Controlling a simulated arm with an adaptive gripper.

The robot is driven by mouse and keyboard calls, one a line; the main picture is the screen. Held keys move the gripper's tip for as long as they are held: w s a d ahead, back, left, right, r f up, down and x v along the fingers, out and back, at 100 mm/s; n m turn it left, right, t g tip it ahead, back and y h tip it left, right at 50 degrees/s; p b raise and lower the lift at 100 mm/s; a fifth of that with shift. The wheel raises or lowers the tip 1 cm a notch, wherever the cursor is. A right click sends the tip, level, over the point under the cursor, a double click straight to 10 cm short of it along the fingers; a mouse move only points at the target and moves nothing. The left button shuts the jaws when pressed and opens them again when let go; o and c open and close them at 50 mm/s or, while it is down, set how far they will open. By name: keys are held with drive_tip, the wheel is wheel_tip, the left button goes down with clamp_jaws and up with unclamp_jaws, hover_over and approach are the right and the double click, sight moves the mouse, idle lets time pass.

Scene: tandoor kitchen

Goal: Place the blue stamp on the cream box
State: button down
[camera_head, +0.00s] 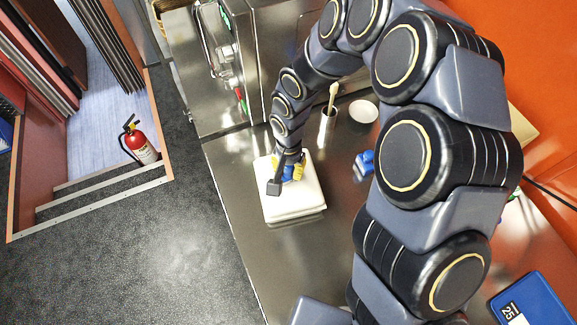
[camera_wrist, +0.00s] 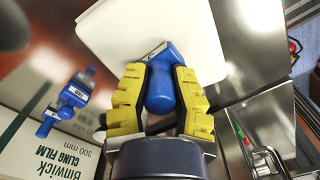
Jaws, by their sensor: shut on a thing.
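The cream box (camera_head: 296,207) is a pale, rounded square lying flat on the steel counter in the head view; it also fills the top of the wrist view (camera_wrist: 115,35). My gripper (camera_head: 291,168) is over the box's far half. In the wrist view its yellow ribbed fingers (camera_wrist: 160,73) are shut on the handle of the blue stamp (camera_wrist: 162,90). The stamp's pale-edged head points toward the box top. I cannot tell whether it touches the box. In the head view the stamp is mostly hidden by my gripper.
Blue labelled items (camera_wrist: 75,98), also in the head view (camera_head: 365,162), lie right of the box. A cling film carton (camera_wrist: 45,150) is near them in the wrist view. A steel cup with a brush (camera_head: 328,122) and a white bowl (camera_head: 363,111) stand behind the box.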

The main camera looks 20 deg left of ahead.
drive_tip(key=shift+f, duration=0.1)
drive_tip(key=c, duration=1)
unclamp_jaws()
wheel_tip(320, 180, up, 11)
drive_tip(key=shift+w+f, duration=0.1)
drive_tip(key=shift+w, duration=0.05)
drive_tip(key=shift+r, duration=0.7)
